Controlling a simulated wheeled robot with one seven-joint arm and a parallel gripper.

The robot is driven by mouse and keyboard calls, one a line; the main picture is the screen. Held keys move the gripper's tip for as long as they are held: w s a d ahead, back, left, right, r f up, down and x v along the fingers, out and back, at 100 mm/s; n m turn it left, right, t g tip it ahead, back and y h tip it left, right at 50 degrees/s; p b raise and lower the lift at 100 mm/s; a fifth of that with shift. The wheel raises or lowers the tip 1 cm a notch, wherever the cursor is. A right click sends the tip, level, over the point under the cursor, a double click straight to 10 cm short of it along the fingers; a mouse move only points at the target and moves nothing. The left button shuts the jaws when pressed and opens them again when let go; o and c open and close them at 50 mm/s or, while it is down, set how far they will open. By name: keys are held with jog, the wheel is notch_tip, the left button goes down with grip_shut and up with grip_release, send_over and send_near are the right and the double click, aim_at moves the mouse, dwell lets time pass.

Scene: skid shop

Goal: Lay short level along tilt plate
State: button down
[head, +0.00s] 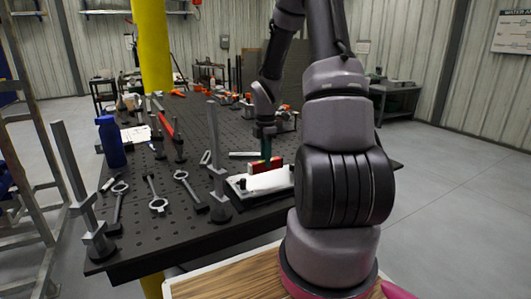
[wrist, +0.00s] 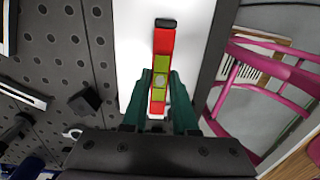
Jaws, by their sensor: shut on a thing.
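The short level (head: 259,167) is red with a yellow-green middle and a dark end. My gripper (head: 268,157) is shut on it from above, and in the wrist view the green fingers (wrist: 160,88) sit on both sides of its middle. The tilt plate (head: 262,182) is a pale, flat plate at the near right edge of the bench. In the wrist view the level (wrist: 164,42) is over the white plate (wrist: 130,40), its length running roughly along the plate. I cannot tell whether the level touches the plate.
The dark perforated bench (head: 150,230) holds a tall grey post clamp (head: 216,150) just left of the plate. Several clamps and eye-ended tools lie further left, near a blue bottle (head: 111,142). In the wrist view a pink frame (wrist: 270,90) is beyond the bench edge.

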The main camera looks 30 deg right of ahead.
jog(key=shift+f, duration=0.15)
jog(key=shift+f, duration=0.2)
dwell(0.3)
jog(key=shift+f, duration=1.35)
dwell(1.0)
jog(key=shift+c, duration=1.8)
grip_release()
jog(key=shift+r, duration=3.55)
